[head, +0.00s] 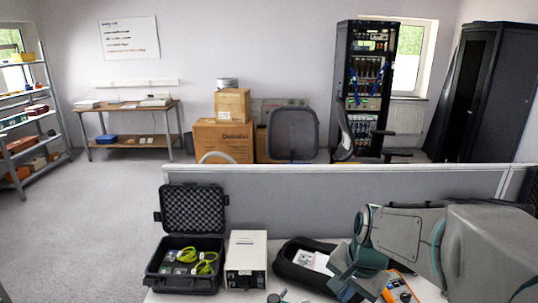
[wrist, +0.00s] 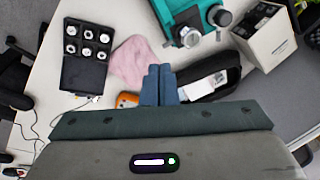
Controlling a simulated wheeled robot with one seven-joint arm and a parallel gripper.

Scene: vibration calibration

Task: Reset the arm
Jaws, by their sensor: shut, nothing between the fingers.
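My arm reaches in from the right in the head view, over the table. My gripper (wrist: 159,72) shows in the wrist view with its two blue fingers together and nothing between them. It also shows in the head view (head: 350,285), low over the table, partly cut by the bottom edge. In the wrist view the fingers are over the table between a pink cloth (wrist: 130,61) and an open black pouch (wrist: 223,80). An orange device (wrist: 126,100) is just left of the fingers; it also shows in the head view (head: 398,289).
A teal device with knobs (wrist: 190,22), a white box instrument (head: 246,258) and an open black case (head: 192,210) stand nearby. A black tray of round parts (wrist: 84,72) is at the left in the wrist view. A grey partition (head: 300,198) stands behind the table.

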